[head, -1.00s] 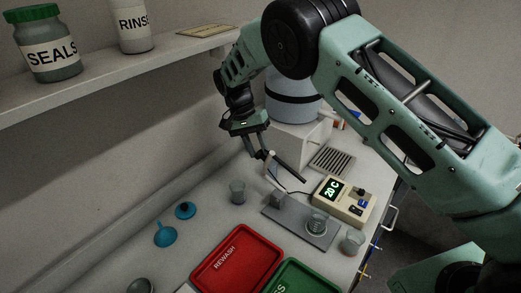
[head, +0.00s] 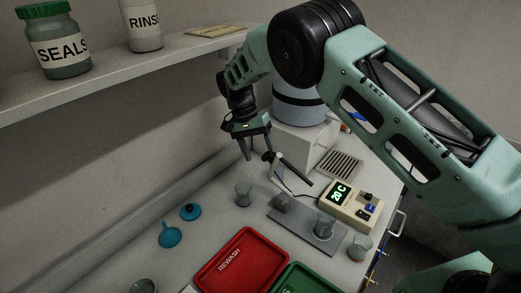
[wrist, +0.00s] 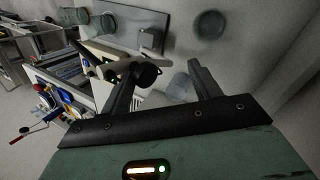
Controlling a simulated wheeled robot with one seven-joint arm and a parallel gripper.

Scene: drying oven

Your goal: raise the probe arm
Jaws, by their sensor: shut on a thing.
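The probe arm (head: 298,174) is a dark bar with a pale link and a black knob, tilted above the grey base plate (head: 288,222). My gripper (head: 256,157) points down at its upper left end, shut on the probe arm near the knob. In the wrist view the knob (wrist: 146,76) lies by the left finger of my gripper (wrist: 165,70); the right finger looks apart from it. A cream meter (head: 350,204) reading 20 C stands beside the plate, with a thin cable. A glass beaker (head: 323,229) stands on the plate.
A loose beaker (head: 243,195) stands left of the plate and another (head: 360,246) to its right. Red (head: 240,262) and green (head: 305,281) trays lie in front. A blue funnel (head: 170,236) lies at left. A white box (head: 305,145) stands behind, a shelf (head: 120,72) above left.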

